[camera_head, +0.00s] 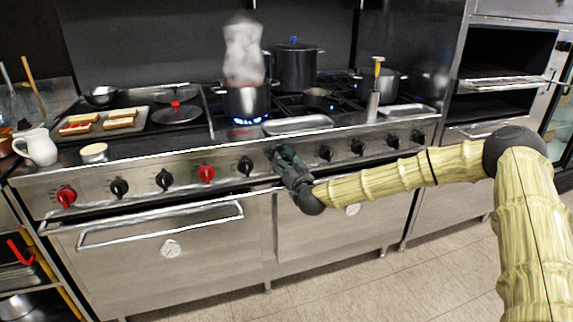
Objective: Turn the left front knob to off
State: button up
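The stove's front panel (140,184) carries a row of knobs. A black knob (245,166) sits just left of my gripper, below the steaming pot. Farther left are a red knob (206,173), two black knobs and another red knob (67,196) at the end. More black knobs (326,152) lie right of the gripper. My dark gripper (279,153) is at the panel with its fingers toward it. It may cover a knob there; I cannot tell whether it touches or grips one. The picture does not show which knob is the left front one.
A dark pot (246,103) steams over a blue flame (250,121) at the front. An oven handle (160,222) juts out below the left knobs. Other pots (297,68) stand behind. The floor in front is clear.

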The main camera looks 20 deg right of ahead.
jog(key=c, duration=0.7)
jog(key=shift+f+m+b, duration=0.1)
jog(key=shift+m+b, duration=0.2)
jog(key=shift+d+f+m+b, duration=0.1)
jog(key=shift+m+b, duration=0.65)
jog(key=shift+m, duration=0.25)
jog(key=m+b, duration=0.3)
jog(key=m, duration=0.1)
jog(key=shift+d+m, duration=0.1)
jog(key=shift+m, duration=0.2)
jog(key=m+b, duration=0.2)
jog(key=shift+f+m, duration=0.15)
jog(key=shift+m, duration=0.15)
jog(key=shift+d+m+b, duration=0.1)
jog(key=shift+m+b, duration=1.35)
jog(key=shift+m, duration=0.65)
